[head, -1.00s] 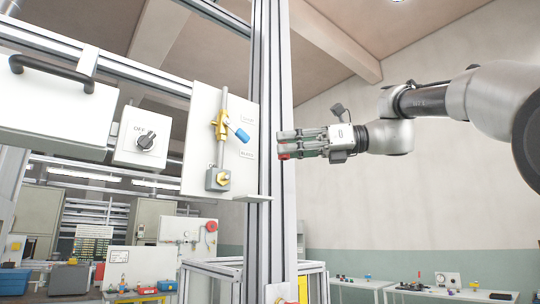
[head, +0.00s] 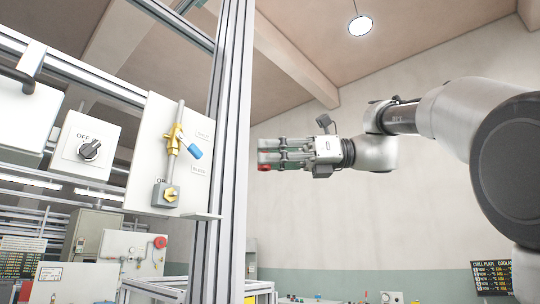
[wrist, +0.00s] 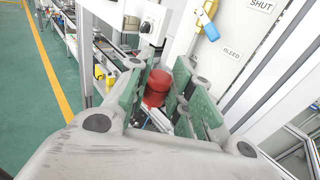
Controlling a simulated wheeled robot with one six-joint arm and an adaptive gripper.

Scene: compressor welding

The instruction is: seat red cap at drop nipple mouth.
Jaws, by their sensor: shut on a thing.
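The red cap (wrist: 157,86) is gripped between the green-padded fingers of my gripper (wrist: 165,92) in the wrist view. In the head view the cap (head: 264,167) shows at the fingertips of my gripper (head: 268,154), which points left in mid-air, right of the upright post. The drop nipple is probably part of the pipe assembly on the white panel (head: 150,130), with a brass valve (head: 174,138), a blue handle (head: 194,151) and a grey block with a brass fitting (head: 165,194). Its mouth cannot be made out. The cap is apart from this assembly.
A tall aluminium post (head: 221,140) stands between my gripper and the panel. A small ledge (head: 202,215) juts from the panel's lower edge. A switch box (head: 88,148) marked OFF is left of the panel. The space right of the post is open.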

